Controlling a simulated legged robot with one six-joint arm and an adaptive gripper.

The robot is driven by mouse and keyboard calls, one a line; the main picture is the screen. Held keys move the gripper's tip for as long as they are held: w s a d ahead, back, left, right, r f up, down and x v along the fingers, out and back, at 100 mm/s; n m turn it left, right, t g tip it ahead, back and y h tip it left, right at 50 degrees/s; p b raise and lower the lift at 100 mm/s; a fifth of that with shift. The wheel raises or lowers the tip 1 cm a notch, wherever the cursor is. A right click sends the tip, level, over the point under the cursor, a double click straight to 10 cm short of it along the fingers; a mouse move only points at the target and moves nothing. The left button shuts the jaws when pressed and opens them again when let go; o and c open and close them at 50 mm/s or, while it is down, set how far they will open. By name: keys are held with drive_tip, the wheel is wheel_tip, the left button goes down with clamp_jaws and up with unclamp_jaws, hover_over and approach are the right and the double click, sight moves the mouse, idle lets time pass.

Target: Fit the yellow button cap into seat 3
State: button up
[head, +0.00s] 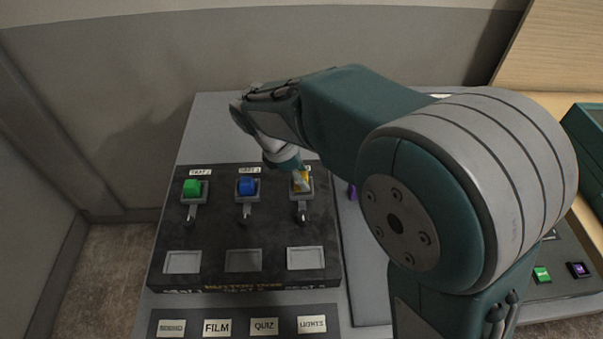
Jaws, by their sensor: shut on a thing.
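The yellow button cap (304,174) is at the right holder in the upper row of the black panel, partly hidden by my gripper. My gripper (298,179) reaches down from above and is shut on the cap. I cannot tell whether the cap touches the holder or is slightly lifted. Three pale-framed square seats lie along the panel's front. The right one, seat 3 (306,258), looks empty, and its label below is hard to read.
A green cap (192,187) and a blue cap (246,186) sit in the left and middle upper holders. Small levers or latches stand in front of the holders. Labelled plates such as FILM (217,327) line the front.

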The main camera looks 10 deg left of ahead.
drive_tip(key=shift+f, duration=0.6)
idle(0.6)
drive_tip(key=o, duration=1.1)
drive_tip(key=v, duration=1.2)
drive_tip(key=shift+w, duration=0.1)
